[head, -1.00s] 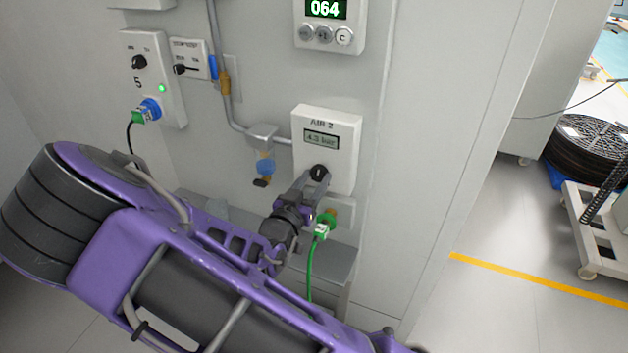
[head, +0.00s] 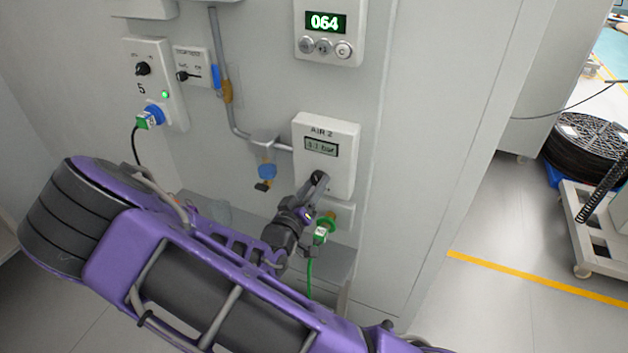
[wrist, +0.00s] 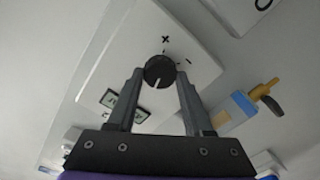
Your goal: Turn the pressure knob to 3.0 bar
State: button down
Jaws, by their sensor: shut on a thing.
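The AIR 2 box (head: 328,150) is a white panel on the grey cabinet wall. Its small display (head: 321,147) is blurred; it ends in ".1 bar" and I cannot read the first digit surely. The black pressure knob (wrist: 159,71) sits below the display, with a white pointer line and plus and minus marks beside it in the wrist view. My gripper (head: 317,180) is shut on the knob, one finger at each side; in the wrist view the fingertips (wrist: 159,77) touch its sides. In the head view the fingers mostly hide the knob.
A green plug with a cable (head: 322,233) is just under my gripper. A blue-bowled fitting on a pipe (head: 266,170) is left of the box. A counter box (head: 327,35) reading 064 is above. A grey ledge (head: 335,262) juts out below.

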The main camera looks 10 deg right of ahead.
jog(key=shift+n+p, duration=0.75)
jog(key=shift+n, duration=1.15)
jog(key=shift+c, duration=1.5)
grip_release()
jog(key=v, duration=1.7)
jog(key=shift+s+a, duration=0.15)
